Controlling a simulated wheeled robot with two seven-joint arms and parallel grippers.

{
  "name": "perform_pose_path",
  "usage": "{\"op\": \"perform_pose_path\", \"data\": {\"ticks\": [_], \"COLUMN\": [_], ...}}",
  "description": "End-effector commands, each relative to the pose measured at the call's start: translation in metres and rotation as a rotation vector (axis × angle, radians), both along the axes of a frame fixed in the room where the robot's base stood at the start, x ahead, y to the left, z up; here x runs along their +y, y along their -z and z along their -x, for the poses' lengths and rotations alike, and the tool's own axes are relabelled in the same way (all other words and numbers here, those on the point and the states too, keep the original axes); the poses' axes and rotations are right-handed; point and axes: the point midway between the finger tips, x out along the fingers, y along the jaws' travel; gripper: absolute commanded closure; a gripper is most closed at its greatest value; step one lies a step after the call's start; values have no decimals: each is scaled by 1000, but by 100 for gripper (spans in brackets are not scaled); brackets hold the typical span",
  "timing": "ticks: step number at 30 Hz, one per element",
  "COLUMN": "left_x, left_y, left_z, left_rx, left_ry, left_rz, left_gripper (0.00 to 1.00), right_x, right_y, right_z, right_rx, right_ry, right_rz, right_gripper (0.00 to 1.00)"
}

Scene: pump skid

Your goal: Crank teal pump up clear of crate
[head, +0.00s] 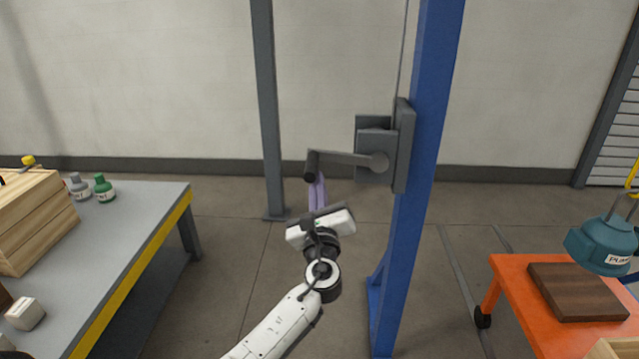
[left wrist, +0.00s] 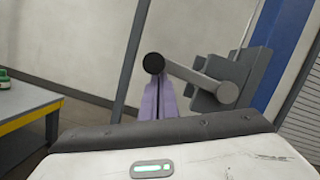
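The crank handle's dark grip (head: 311,166) sticks out from its grey arm (head: 345,158) on the winch (head: 377,150), which is fixed to a blue post. My left gripper (head: 318,180) is at the grip, its purple fingers close together. In the left wrist view, the round grip end (left wrist: 153,63) covers the tips of the fingers (left wrist: 159,97); a thin dark line parts them, and no hold on the grip shows. My right gripper is out of view.
An orange cart (head: 507,277) bears a dark wooden board (head: 575,291) near the pump. At left a grey workbench (head: 140,205) holds a wooden box (head: 35,220) and bottles (head: 103,187). The blue post (head: 425,130) stands right of my arm. Floor between is clear.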

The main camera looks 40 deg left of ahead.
Motion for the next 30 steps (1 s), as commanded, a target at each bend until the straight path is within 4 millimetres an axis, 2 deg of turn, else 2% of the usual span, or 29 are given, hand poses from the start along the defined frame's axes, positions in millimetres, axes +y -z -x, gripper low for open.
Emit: {"op": "perform_pose_path", "data": {"ticks": [1,10,14,19,20,23,30], "left_x": [4,3,-1,-10,-16,-32,-60], "left_y": [-10,-5,11,42,38,41,51], "left_z": [1,0,-1,-5,3,23,59], "left_rx": [-17,-16,-13,-12,-10,-10,-8], "left_ry": [-8,-10,-10,-9,-7,-5,-5], "left_rz": [-8,-5,-4,-6,-5,-1,-2], "left_gripper": [100,100,100,100,100,100,100], "right_x": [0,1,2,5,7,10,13], "right_y": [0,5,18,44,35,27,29], "right_z": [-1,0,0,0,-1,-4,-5], "right_rx": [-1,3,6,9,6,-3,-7], "right_ry": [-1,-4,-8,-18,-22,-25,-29], "right_rz": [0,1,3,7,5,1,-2], "right_gripper": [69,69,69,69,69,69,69]}}
